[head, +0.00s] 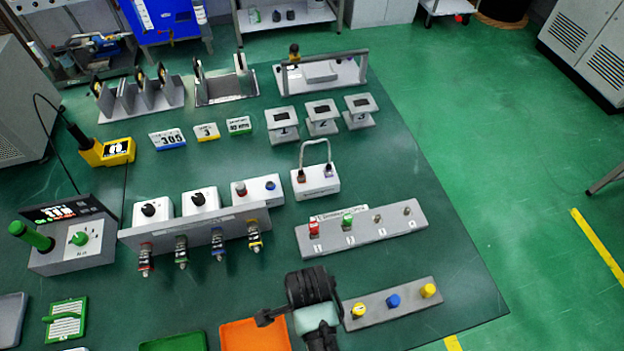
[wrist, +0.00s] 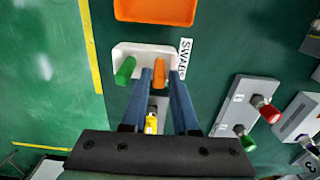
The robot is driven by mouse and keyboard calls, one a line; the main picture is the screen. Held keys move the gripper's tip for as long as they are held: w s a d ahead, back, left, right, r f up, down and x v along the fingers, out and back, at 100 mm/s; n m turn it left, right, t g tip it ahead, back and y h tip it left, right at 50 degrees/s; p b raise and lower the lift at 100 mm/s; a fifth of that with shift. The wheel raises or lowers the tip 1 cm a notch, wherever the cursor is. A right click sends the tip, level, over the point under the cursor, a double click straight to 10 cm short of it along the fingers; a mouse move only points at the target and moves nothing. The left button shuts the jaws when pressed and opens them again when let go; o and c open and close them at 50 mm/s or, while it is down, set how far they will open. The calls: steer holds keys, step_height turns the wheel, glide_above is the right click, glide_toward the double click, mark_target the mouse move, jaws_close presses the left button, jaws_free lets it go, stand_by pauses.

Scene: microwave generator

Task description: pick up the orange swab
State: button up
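The orange swab (wrist: 160,72) stands in a white holder in the wrist view, beside a label reading SWABS. A green swab (wrist: 125,70) stands in the same holder (wrist: 141,50), to its left. My gripper (wrist: 161,77) is open, with one blue finger on each side of the orange swab. Narrow gaps seem to show between the swab and the fingers; whether either finger touches it is hard to tell. In the head view my gripper (head: 310,290) is dark and low in the picture, and I cannot make out the orange swab there.
An orange tray (wrist: 155,8) lies just beyond the holder. A grey strip with yellow and blue knobs (head: 392,301) is right of my gripper. A panel with red and green switches (head: 362,232) stands behind it. The table's right edge is close.

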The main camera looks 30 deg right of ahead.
steer(key=shift+s+d+f, duration=0.1)
steer(key=shift+d+f, duration=0.05)
steer(key=shift+f, duration=1.2)
steer(key=shift+d+f, duration=0.1)
steer(key=shift+f, duration=1.2)
jaws_close()
